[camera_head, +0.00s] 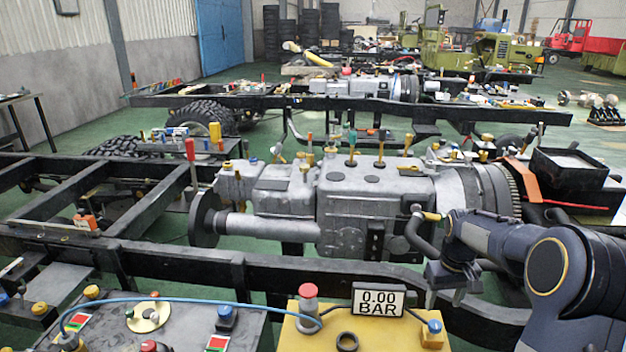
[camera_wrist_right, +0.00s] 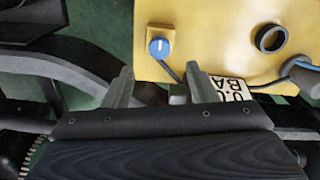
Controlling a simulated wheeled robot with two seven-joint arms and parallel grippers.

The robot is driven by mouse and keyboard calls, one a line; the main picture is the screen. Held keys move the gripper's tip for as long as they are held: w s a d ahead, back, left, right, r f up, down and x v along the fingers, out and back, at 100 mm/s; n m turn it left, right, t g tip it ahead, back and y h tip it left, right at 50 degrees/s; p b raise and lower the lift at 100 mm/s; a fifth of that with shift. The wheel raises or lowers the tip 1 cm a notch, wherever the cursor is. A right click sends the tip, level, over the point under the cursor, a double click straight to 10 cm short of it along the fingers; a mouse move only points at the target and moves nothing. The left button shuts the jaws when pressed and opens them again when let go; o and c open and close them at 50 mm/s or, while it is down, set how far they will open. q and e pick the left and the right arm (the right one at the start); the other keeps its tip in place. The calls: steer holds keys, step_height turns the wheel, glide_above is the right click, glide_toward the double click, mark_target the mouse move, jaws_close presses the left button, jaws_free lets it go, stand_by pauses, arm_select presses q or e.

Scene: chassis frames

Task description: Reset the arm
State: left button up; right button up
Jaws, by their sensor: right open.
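My right arm (camera_head: 560,265) comes in from the right edge and reaches over the dark chassis rail. My right gripper (camera_head: 447,296) hangs fingers-down near the right end of the yellow panel. In the right wrist view the two fingers of that gripper (camera_wrist_right: 161,88) stand apart, with nothing held between them. The yellow panel (camera_head: 290,335) carries a blue knob (camera_head: 435,326), a red button (camera_head: 308,292), a black ring (camera_head: 347,341) and a display (camera_head: 379,299) reading 0.00 BAR. My left arm does not show.
A grey gearbox (camera_head: 375,205) sits on the chassis behind my right gripper. A dark rail (camera_head: 200,258) crosses in front of it. A blue hose (camera_head: 190,299) runs from the grey panel (camera_head: 190,320) to the yellow one. A black box (camera_head: 565,168) stands at the right.

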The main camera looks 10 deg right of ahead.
steer(key=s+a+r+t+y+p, duration=0.3)
steer(key=s+a+r+t+p, duration=0.1)
steer(key=s+a+r, duration=1.25)
steer(key=s+a+f+t+p, duration=0.1)
steer(key=s+a+f, duration=0.2)
steer(key=s, duration=0.4)
steer(key=shift+s+a+f+t+y, duration=0.3)
steer(key=shift+s+a+f+y, duration=0.1)
steer(key=shift+a, duration=0.05)
